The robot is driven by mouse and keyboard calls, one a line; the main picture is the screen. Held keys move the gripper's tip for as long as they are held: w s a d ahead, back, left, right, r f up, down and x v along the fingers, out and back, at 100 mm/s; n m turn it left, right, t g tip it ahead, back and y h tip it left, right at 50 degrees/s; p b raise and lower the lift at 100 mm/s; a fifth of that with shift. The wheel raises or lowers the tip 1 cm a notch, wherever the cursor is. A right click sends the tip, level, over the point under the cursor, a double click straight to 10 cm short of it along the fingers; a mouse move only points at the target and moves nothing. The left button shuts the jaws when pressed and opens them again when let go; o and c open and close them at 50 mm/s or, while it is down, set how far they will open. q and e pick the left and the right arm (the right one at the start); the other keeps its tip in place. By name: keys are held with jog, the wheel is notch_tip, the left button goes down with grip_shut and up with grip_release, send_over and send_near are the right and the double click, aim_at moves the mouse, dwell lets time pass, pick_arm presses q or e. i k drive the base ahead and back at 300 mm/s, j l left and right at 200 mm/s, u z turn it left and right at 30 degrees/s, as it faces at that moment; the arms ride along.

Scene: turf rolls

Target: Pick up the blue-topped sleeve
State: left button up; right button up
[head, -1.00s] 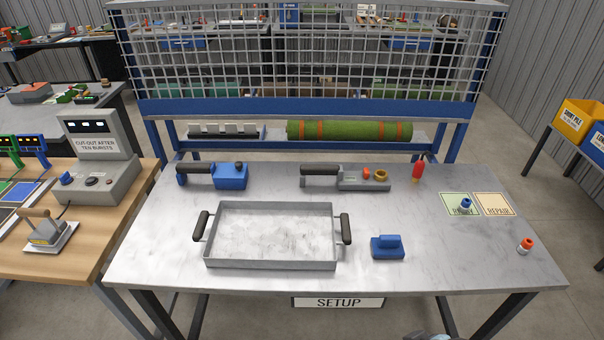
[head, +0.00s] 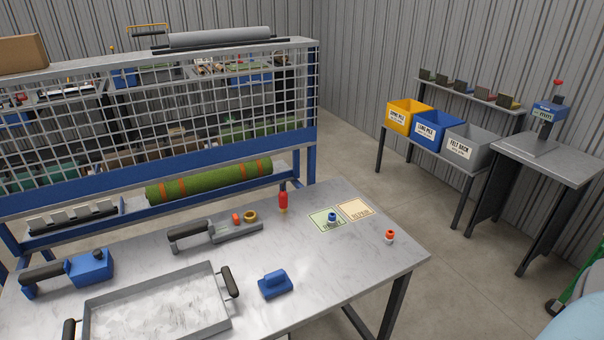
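A small blue-topped sleeve (head: 332,217) stands on the green label card (head: 326,222) at the right part of the metal table. An orange-topped sleeve (head: 389,237) with a white lower part stands near the table's right edge. A red-topped piece (head: 283,201) stands near the table's back edge, left of the cards. Neither of my grippers shows in the head view.
A beige card marked repair (head: 354,210) lies beside the green one. A blue block (head: 275,285), a metal tray (head: 180,272) and grey and blue tools lie to the left. A mesh rack stands behind; labelled bins (head: 437,133) are at the right.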

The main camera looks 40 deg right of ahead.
aim_at(331, 216)
jog(key=k+z, duration=0.15)
jog(key=z, duration=1.15)
jog(key=u, duration=1)
jog(key=l+u, duration=1)
jog(key=k+l+u, duration=0.35)
jog(key=l, duration=0.3)
jog(key=k+l+u, duration=0.2)
jog(key=k+l, duration=0.15)
jog(key=l, duration=0.2)
jog(key=k+l, duration=0.15)
jog(key=l, duration=0.2)
jog(key=k+l+u, duration=0.1)
jog(key=l, duration=0.25)
